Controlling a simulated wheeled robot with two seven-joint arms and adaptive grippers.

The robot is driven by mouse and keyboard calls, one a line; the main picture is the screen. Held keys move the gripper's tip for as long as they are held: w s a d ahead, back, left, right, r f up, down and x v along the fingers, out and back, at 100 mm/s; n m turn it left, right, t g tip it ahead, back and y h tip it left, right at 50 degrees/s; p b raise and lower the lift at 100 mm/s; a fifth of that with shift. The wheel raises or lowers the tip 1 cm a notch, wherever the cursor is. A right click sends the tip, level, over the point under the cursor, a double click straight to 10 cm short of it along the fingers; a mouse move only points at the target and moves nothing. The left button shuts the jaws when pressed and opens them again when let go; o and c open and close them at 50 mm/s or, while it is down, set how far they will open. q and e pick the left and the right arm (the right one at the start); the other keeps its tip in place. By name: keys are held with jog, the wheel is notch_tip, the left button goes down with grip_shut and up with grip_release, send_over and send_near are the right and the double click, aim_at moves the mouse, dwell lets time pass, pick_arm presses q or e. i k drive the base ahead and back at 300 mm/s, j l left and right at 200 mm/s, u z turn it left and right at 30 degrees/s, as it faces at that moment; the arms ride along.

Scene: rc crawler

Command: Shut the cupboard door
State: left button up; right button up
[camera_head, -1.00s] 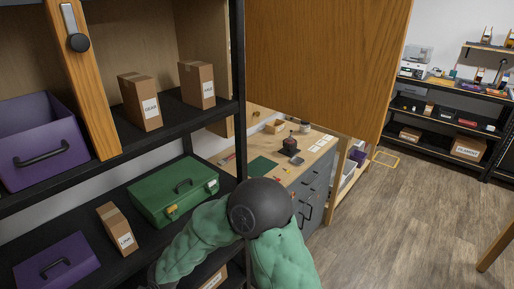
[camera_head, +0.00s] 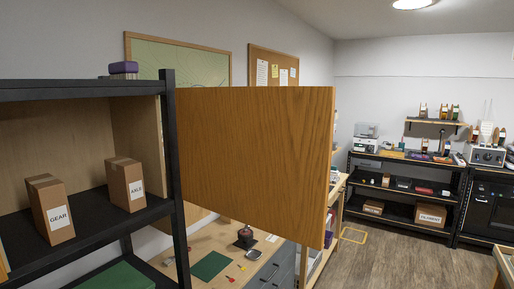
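The wooden cupboard door (camera_head: 255,160) stands open in the middle of the view. It juts out to the right from the black post at the shelf unit's right side. The cupboard (camera_head: 85,130) is the wood-lined upper bay of the black shelf at left. It holds a box marked GEAR (camera_head: 50,209) and a second small cardboard box (camera_head: 125,185). Neither of my grippers shows in this view, and no part of my arms is visible.
A workbench (camera_head: 215,240) with a green mat and small items stands behind and below the door. Black shelves (camera_head: 400,187) with boxes line the far wall. Wooden floor (camera_head: 385,255) is free at right. A black post (camera_head: 175,180) stands at the door's left edge.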

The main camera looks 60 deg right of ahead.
aim_at(259, 157)
jog(key=l+u, duration=0.1)
jog(key=l, duration=0.4)
jog(key=k+l, duration=0.1)
jog(key=l, duration=0.4)
jog(key=k+l+u, duration=0.15)
jog(key=l, duration=0.9)
jog(key=k+l+u, duration=0.15)
jog(key=l, duration=0.35)
jog(key=k+l, duration=0.1)
jog(key=l, duration=0.4)
jog(key=u, duration=0.05)
